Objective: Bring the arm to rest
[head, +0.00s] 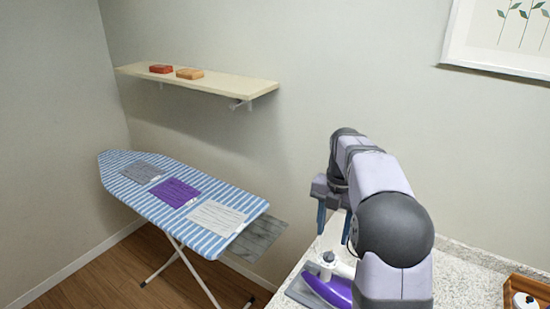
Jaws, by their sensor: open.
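My arm rises at the right of the head view, bent at its top, with my gripper (333,215) pointing down at its left side. The two blue-tinted fingers are apart, and I see nothing between them. The gripper is above the left part of the speckled counter (462,270), over the area of a purple and white iron (327,287). The gap between the gripper and the iron is hard to judge. My arm hides part of the iron and counter.
A striped ironing board (136,194) at the left bears grey, purple and white folded towels. A wall shelf (229,83) holds a red and an orange block. A wooden tray (513,290) is at the bottom right, and a framed picture (478,38) hangs above.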

